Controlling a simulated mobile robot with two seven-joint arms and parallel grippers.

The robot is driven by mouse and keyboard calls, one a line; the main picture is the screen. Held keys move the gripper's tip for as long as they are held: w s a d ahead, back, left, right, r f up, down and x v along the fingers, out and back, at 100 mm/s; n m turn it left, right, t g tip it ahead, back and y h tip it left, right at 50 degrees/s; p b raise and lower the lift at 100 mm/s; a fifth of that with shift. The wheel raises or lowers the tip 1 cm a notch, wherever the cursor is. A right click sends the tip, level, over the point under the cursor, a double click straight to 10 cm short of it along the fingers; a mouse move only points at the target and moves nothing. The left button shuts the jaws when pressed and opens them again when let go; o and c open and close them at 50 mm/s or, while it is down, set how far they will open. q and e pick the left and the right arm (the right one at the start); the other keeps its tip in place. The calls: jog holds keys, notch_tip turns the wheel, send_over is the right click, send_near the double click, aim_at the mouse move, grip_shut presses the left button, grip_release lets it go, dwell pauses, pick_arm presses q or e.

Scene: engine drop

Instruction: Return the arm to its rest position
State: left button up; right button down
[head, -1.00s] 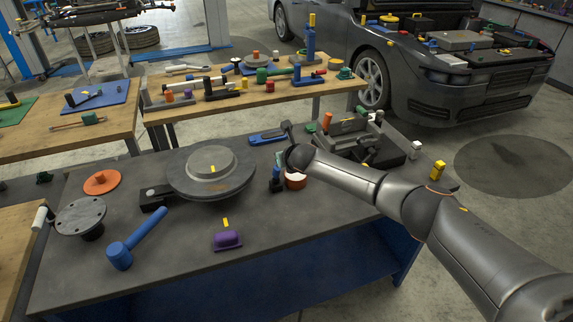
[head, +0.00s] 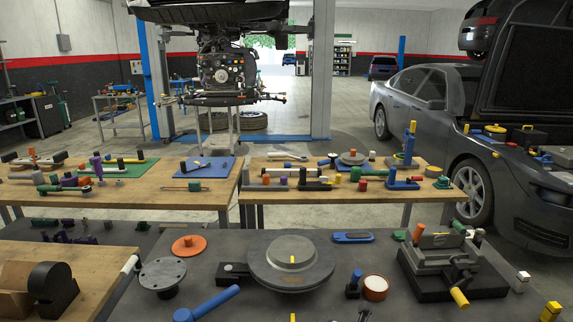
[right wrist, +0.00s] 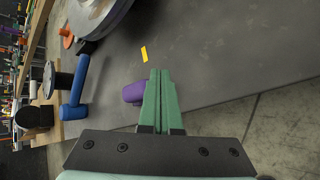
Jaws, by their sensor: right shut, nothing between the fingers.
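My right gripper (right wrist: 160,100) shows in the right wrist view with its green fingers shut together and nothing between them. It is above the front part of the dark workbench, and a purple block (right wrist: 134,92) shows just left of the fingers. Whether they touch cannot be told. Neither arm is in the head view now.
A car (head: 520,200) is at the right.

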jog(key=s+a+f+m+y, duration=0.1)
jog(key=s+a+f+m, duration=0.15)
jog(key=s+m, duration=0.45)
jog(key=s+a+f+m+y, duration=0.15)
jog(key=s+f+m, duration=0.3)
jog(key=s, duration=0.55)
jog(key=s+d+m+h, duration=0.2)
jog(key=s+d+m, duration=0.3)
jog(key=s+m, duration=0.2)
jog(key=s+d+f+m+h, duration=0.1)
jog(key=s+d+m, duration=0.5)
jog(key=s+m, duration=0.2)
jog(key=shift+s+h, duration=0.25)
jog(key=shift+h, duration=0.1)
